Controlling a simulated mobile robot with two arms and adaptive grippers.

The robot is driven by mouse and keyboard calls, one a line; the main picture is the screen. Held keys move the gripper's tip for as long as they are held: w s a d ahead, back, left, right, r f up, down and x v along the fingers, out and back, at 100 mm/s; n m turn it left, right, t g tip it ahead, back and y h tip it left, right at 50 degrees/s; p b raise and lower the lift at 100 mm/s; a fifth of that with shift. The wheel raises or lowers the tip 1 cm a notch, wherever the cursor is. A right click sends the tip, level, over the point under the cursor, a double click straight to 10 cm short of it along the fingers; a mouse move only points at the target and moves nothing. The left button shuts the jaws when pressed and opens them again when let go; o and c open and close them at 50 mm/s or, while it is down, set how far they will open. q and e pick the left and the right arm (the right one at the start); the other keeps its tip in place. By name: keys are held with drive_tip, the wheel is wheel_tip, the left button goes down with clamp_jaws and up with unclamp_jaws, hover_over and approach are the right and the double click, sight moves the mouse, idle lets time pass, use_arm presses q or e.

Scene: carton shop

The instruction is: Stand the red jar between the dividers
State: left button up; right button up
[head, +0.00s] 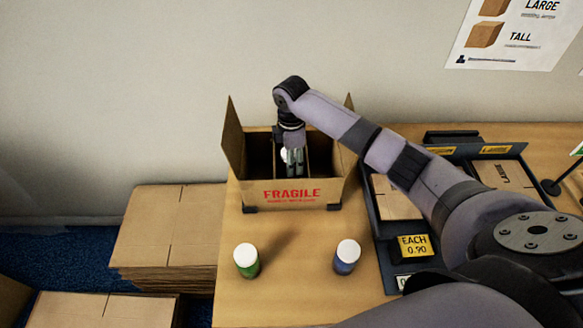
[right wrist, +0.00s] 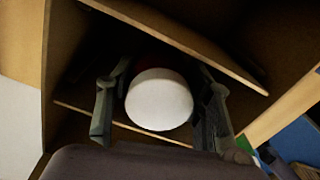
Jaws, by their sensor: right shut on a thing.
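The red jar (right wrist: 158,100) shows in the right wrist view as a round white lid with a dark red rim of body behind it. My right gripper (head: 293,163) reaches down into the open carton (head: 262,193) marked FRAGILE, its fingers on either side of the jar and shut on it. In the right wrist view the jar is between two cardboard dividers (right wrist: 190,43), one above it and one below it. The jar's base is hidden, so I cannot tell whether it touches the carton floor. My left gripper is not in view.
A green jar (head: 246,261) and a blue jar (head: 347,257), both white-lidded, stand on the table (head: 295,290) before the carton. A dark tray (head: 384,240) of flat cartons is at the right. Stacked cardboard (head: 170,235) lies at the left. The carton's side flaps stand up.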

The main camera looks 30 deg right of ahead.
drive_tip(key=shift+f, duration=2.25)
drive_tip(key=shift+f, duration=0.15)
drive_tip(key=o, duration=1.4)
wheel_tip(320, 180, up, 12)
drive_tip(key=shift+r+b, duration=0.2)
drive_tip(key=shift+b, duration=0.1)
